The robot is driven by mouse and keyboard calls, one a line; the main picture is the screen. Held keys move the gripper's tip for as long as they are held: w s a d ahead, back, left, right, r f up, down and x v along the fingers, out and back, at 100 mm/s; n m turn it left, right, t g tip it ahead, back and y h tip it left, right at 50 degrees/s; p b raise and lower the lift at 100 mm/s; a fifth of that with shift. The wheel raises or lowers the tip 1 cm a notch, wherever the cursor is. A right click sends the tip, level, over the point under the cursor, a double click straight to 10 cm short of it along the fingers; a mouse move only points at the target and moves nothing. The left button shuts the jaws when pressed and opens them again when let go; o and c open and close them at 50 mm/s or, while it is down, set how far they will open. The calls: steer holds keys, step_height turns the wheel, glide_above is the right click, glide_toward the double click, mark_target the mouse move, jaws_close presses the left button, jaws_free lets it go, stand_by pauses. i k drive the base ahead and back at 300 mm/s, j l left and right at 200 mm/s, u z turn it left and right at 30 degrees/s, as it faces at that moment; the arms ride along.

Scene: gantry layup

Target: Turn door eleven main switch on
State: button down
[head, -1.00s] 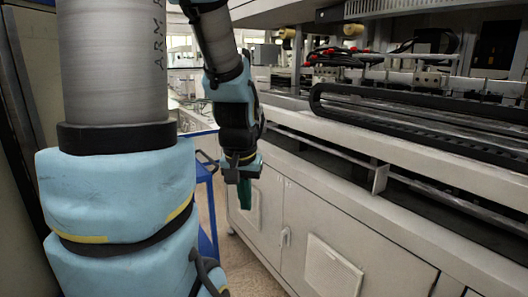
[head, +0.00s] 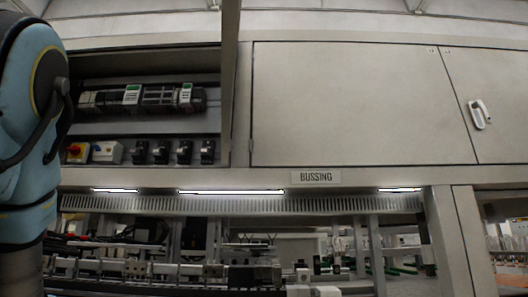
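A red rotary switch on a yellow plate (head: 77,152) sits at the lower left inside an open cabinet bay, close beside my arm at the left edge. It looks like a main switch, but its on or off position is too small to read. No door number can be read, so I cannot tell which door is eleven. My gripper is out of view; only a blue-covered part of my arm shows at the left.
A pale box (head: 107,152) and several black breaker-like devices (head: 183,152) stand right of the switch. Electrical modules (head: 160,98) are mounted above. Shut cabinet doors (head: 350,105) lie right, one with a white handle (head: 479,114).

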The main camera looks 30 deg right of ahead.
mark_target(75, 150)
steer(key=z, duration=0.5)
steer(key=u, duration=0.75)
steer(key=i+j+u, duration=0.1)
steer(key=j+u, duration=0.2)
steer(key=u, duration=0.15)
steer(key=i+j+u, duration=0.2)
steer(key=u, duration=0.2)
steer(key=i+j+u, duration=0.2)
steer(key=u, duration=0.25)
steer(key=i+j, duration=0.2)
